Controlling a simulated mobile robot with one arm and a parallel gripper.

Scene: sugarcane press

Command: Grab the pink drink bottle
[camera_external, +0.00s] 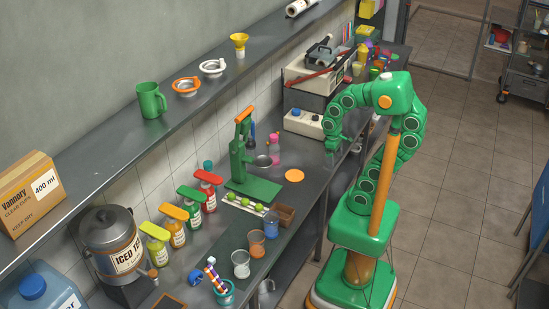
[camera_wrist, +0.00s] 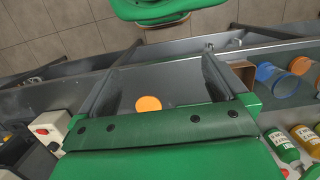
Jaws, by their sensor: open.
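The pink drink bottle (camera_external: 274,150) stands upright on the counter, right of the green press, in the external view. I cannot make it out in the wrist view. My gripper (camera_external: 331,157) is to the right of the bottle, over the counter's front side, and apart from it. In the wrist view my gripper (camera_wrist: 153,80) shows two widely separated fingers with nothing held between them.
The green press (camera_external: 241,158) stands left of the bottle; a white box (camera_external: 303,123) is behind it. An orange disc (camera_external: 294,175) lies on clear counter. Cups, including a blue cup (camera_external: 271,224), and a brown box (camera_external: 285,215) stand nearer the camera.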

